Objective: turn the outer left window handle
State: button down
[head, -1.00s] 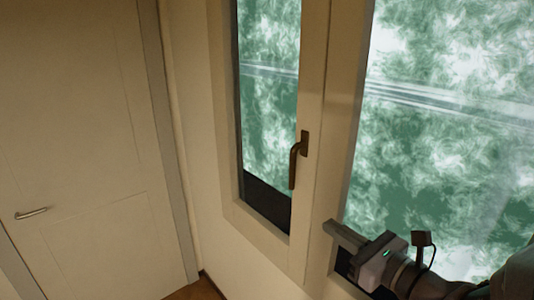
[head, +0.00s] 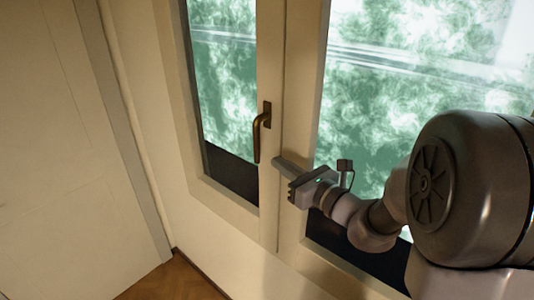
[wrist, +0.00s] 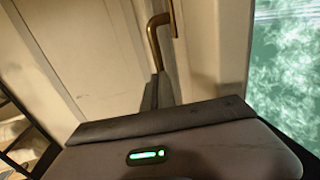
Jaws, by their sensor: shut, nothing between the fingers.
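The window handle (head: 262,132) is a dark bronze lever on the left sash's frame, and it hangs straight down from its plate. My gripper (head: 278,164) is just to the right of the lever's lower end, with its fingers pointing left toward the window frame. In the wrist view the handle (wrist: 154,38) shows at the top, and the shut fingers (wrist: 158,90) reach up to near its lower end. The fingers are together and hold nothing. I cannot tell whether they touch the handle.
The left window pane (head: 222,80) and a larger right pane (head: 400,80) are set in cream frames. A pale door (head: 50,150) stands at the left. Brown wooden floor (head: 175,282) shows at the bottom, and a dark shelf (wrist: 22,135) in the wrist view.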

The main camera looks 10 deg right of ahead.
aim_at(259, 150)
jog(key=x, duration=0.6)
